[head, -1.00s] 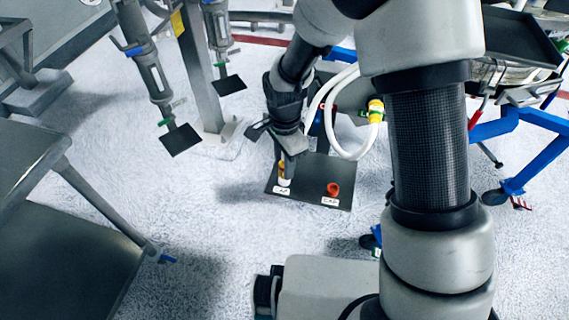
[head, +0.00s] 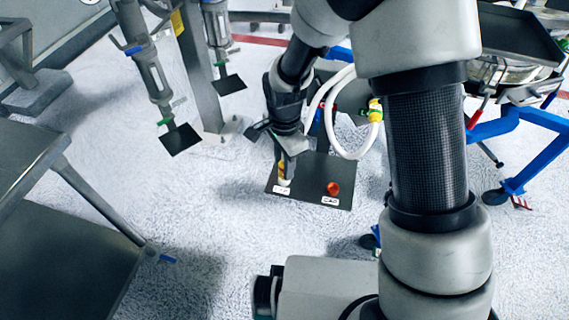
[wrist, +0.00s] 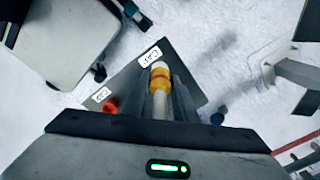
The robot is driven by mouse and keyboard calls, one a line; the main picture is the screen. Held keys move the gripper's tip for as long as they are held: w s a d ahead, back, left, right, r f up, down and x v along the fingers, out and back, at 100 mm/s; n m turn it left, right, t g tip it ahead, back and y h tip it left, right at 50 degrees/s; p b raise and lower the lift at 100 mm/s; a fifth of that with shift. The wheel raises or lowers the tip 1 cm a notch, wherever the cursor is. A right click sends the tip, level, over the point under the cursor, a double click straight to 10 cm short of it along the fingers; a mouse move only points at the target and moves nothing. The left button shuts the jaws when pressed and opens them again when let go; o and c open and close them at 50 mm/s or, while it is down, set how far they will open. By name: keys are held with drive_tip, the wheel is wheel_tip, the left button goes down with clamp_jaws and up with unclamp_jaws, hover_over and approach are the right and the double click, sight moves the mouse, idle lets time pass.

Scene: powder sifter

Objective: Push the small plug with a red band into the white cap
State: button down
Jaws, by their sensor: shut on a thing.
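The small plug (wrist: 161,85) is yellow with an orange-red band and a pale stem running back between the fingers. My gripper (wrist: 167,92) is shut on it. In the head view, my gripper (head: 287,155) points down over the left part of a dark plate, with the yellow of the plug (head: 282,168) at its tips. The white cap (head: 284,182) is directly below the plug, by a white label; a pale rim also shows at the plug's far end in the wrist view. I cannot tell how deep the plug sits in the cap.
The dark plate (head: 312,196) also carries a red cap (head: 333,188) beside a second white label (head: 330,200). A white hose (head: 337,150) loops behind the plate. A metal post (head: 196,70) stands at back left, a blue wheeled frame (head: 515,183) at right. The floor left of the plate is clear.

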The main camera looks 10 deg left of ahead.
drive_tip(key=shift+f+b, duration=0.5)
drive_tip(key=shift+f, duration=0.2)
drive_tip(key=c, duration=1.4)
unclamp_jaws()
drive_tip(key=shift+o, duration=0.2)
drive_tip(key=shift+r, duration=0.1)
wheel_tip(320, 180, up, 17)
drive_tip(key=p, duration=0.4)
drive_tip(key=shift+r, duration=0.2)
